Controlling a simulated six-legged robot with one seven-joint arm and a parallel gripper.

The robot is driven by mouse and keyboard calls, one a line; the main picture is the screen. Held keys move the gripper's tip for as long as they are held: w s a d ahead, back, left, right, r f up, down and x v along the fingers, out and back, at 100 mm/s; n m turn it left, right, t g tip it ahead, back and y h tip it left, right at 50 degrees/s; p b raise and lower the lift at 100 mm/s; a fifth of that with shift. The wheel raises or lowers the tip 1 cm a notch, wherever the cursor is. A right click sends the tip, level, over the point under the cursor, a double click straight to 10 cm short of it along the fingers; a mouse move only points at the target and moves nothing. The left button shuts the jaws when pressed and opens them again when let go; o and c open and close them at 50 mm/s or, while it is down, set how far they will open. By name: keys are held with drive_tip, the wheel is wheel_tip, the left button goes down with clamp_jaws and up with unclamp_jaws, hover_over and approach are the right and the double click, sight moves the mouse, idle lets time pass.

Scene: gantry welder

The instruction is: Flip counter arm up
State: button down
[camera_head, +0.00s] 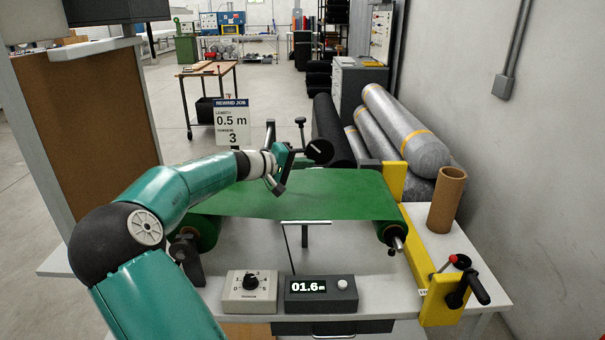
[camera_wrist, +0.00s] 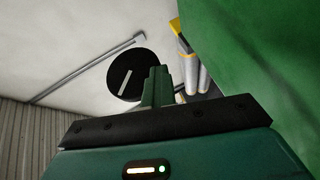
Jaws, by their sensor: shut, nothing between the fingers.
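The counter arm shows as a black measuring wheel (camera_head: 320,151) with a pale stripe, beside a dark upright rod with a knob, above the far edge of the green sheet (camera_head: 310,195). In the wrist view the wheel (camera_wrist: 131,76) is a black disc against the pale wall. My gripper (camera_head: 292,163) is just left of the wheel, above the sheet. In the wrist view its green fingers (camera_wrist: 158,86) are together and empty, overlapping the wheel's right edge. I cannot tell whether they touch it. The counter display (camera_head: 308,287) reads 01.6 m.
A tension dial box (camera_head: 250,285) stands beside the display on the bench. A sign (camera_head: 232,112) reads 0.5 m, tension 3. At the right are a yellow frame (camera_head: 437,262), a black crank handle (camera_head: 480,288) and a cardboard tube (camera_head: 446,200). Wrapped rolls (camera_head: 402,130) lie behind.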

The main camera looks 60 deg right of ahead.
wheel_tip(320, 180, up, 5)
drive_tip(key=n+g+h, duration=0.2)
drive_tip(key=h, duration=0.1)
drive_tip(key=shift+w+h, duration=0.15)
drive_tip(key=shift+h, duration=0.15)
drive_tip(key=shift+r, duration=0.15)
drive_tip(key=shift+w, duration=0.1)
